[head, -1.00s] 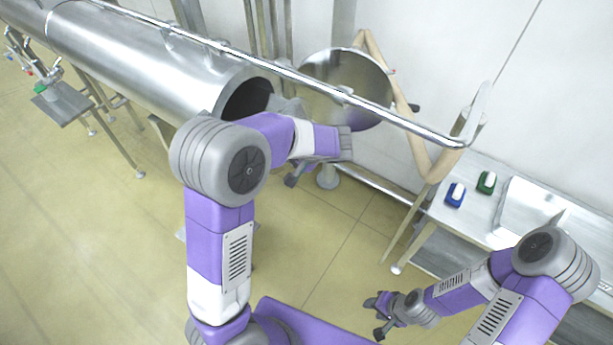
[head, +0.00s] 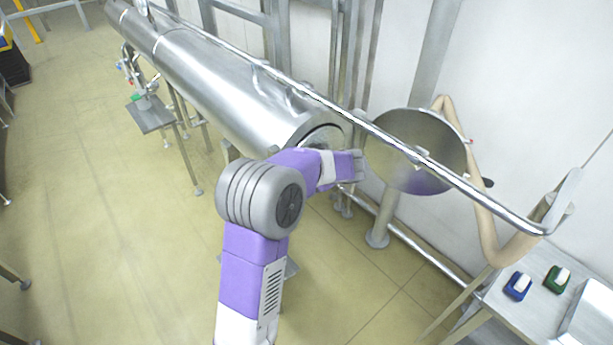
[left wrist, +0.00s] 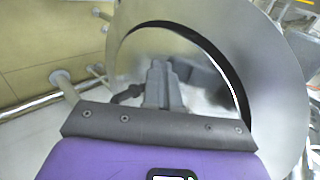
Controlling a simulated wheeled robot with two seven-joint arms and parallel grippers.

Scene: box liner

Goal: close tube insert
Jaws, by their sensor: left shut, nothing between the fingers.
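The steel tube (head: 225,85) runs from the upper left, and its near end (head: 322,132) faces my left arm. In the left wrist view a wide grey rim (left wrist: 278,80) surrounds a paler round face (left wrist: 130,50), with a dark crescent gap along the top and right. This looks like the tube end with the insert in it, but I cannot be sure. My left gripper (left wrist: 160,68) is shut and empty in front of that face; contact is unclear. In the head view its hand (head: 357,165) is beside the tube end, fingertips hidden. My right gripper is out of view.
A round polished lid (head: 412,150) hangs right of the tube end. A long metal rail (head: 400,150) crosses in front of it. A table (head: 525,310) at lower right holds a blue item (head: 517,286) and a green item (head: 557,280). The floor at left is mostly clear.

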